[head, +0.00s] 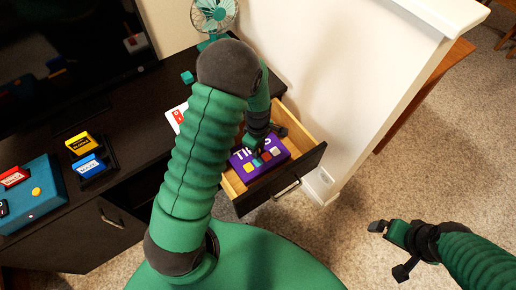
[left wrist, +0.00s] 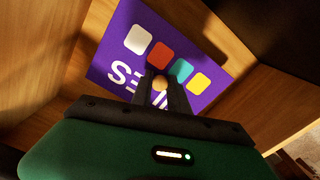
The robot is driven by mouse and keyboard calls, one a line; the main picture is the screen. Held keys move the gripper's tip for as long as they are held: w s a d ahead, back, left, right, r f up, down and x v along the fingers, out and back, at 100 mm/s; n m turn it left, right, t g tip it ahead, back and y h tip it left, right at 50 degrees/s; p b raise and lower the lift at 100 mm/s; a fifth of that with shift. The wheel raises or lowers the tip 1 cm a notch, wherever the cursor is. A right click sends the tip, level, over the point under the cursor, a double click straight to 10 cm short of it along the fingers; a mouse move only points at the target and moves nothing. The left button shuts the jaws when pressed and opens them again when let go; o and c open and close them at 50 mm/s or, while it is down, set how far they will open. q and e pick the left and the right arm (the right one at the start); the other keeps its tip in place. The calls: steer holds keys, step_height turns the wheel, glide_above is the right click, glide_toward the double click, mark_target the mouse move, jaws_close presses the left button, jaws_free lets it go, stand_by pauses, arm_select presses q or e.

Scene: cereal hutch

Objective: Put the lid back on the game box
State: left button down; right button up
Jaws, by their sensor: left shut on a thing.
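The purple game box lid (head: 244,168), printed with white letters and coloured squares, lies in the open drawer. The lid also fills the middle of the left wrist view (left wrist: 115,65). My left gripper (head: 258,150) reaches down into the drawer over the lid. I cannot tell whether the box itself is under the lid. My right gripper (head: 391,250) is open and empty above the carpet at the right.
The wooden drawer (head: 232,186) sticks out of the dark cabinet (head: 105,135), its walls close around the lid. A teal box (head: 35,205), card holders (head: 92,168), a television and a fan (head: 214,15) stand on the cabinet. A white wall (head: 345,75) rises right of the drawer.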

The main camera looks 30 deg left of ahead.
arm_select(q)
steer(key=shift+r+p, duration=0.2)
steer(key=shift+p, duration=0.55)
stand_by(0.5)
steer(key=shift+f, duration=0.25)
stand_by(0.7)
steer(key=shift+p, duration=0.5)
stand_by(0.4)
steer(key=c, duration=0.7)
jaws_free()
step_height(320, 180, up, 7)
steer(key=p, duration=0.7)
